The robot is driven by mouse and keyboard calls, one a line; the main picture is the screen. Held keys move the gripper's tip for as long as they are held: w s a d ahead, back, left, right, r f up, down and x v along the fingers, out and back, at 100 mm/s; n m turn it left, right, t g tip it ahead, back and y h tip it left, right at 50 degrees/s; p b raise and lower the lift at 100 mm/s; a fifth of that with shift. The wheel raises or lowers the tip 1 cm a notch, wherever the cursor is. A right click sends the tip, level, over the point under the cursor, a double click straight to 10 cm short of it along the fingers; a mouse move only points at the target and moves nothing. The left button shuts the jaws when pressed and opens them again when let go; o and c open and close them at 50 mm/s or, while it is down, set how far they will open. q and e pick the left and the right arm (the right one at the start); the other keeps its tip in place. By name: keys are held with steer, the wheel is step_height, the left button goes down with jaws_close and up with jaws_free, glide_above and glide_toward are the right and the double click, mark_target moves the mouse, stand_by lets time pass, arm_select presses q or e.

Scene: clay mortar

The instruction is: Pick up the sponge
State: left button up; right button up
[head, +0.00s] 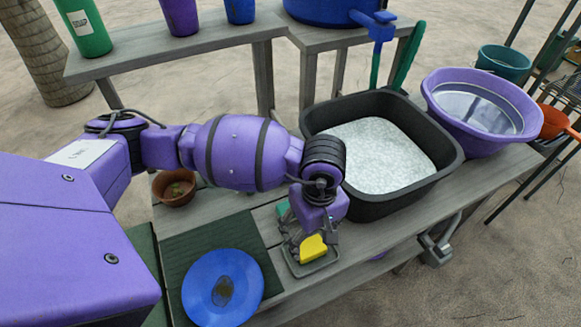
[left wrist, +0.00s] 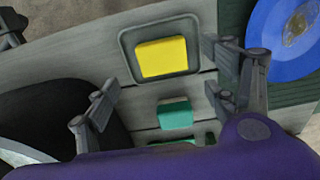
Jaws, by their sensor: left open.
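The yellow sponge (head: 313,247) (left wrist: 161,57) lies in a small grey tray (head: 322,265) (left wrist: 192,66) on the grey plank table. My left gripper (head: 296,243) hangs over the tray, pointing down, and partly hides it in the head view. The sponge lies farther up in that view, clear of the left finger; the right fingertips are near the tray's edge. My right gripper is not in view.
A green block (left wrist: 175,113) lies beside the tray. A black basin (head: 452,160) stands to the right, a blue plate (head: 245,285) on a dark mat to the left. A brown pot (head: 174,188) and purple bowl (head: 440,102) stand farther off. Bare planks lie right of the tray.

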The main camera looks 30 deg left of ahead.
mark_target(311, 246)
arm_select(q)
steer(key=shift+s+f, duration=0.15)
steer(key=shift+f, duration=0.8)
step_height(311, 246, down, 4)
steer(key=shift+f+p, duration=0.25)
steer(key=shift+p, duration=0.05)
steer(key=shift+f, duration=0.15)
steer(key=c, duration=1)
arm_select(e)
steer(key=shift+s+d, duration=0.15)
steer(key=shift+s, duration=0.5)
